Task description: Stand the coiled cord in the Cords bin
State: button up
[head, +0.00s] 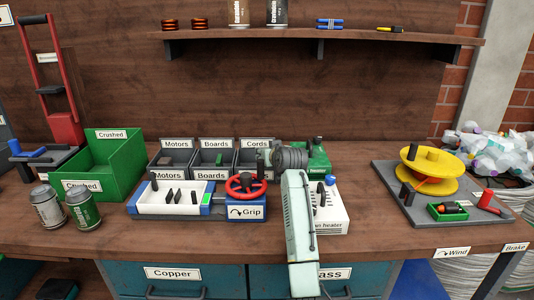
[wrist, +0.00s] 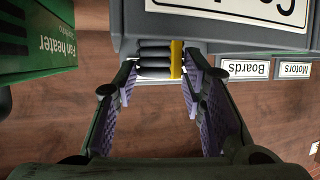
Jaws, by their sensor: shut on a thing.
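The coiled cord (wrist: 155,60), black loops with a yellow band, sits between the fingertips of my gripper (wrist: 158,80) in the wrist view. My gripper is shut on it. The grey Cords bin (wrist: 205,45) is right at the cord, with part of its large white label at the top of the picture. I cannot tell whether the cord is inside the bin or over its edge. In the head view my gripper (head: 265,160) is at the right side of the Cords bin (head: 250,157), and the cord is not clearly visible there.
The Boards bin (head: 213,160) and Motors bin (head: 174,160) stand left of it. A green fan heater box (wrist: 35,45) is close on the other side. A white tray (head: 175,206) and a red wheel (head: 246,185) stand in front. A shelf (head: 350,38) hangs above.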

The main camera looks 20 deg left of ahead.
jog(key=shift+f, duration=0.5)
jog(key=shift+f, duration=0.1)
jog(key=o, duration=1.2)
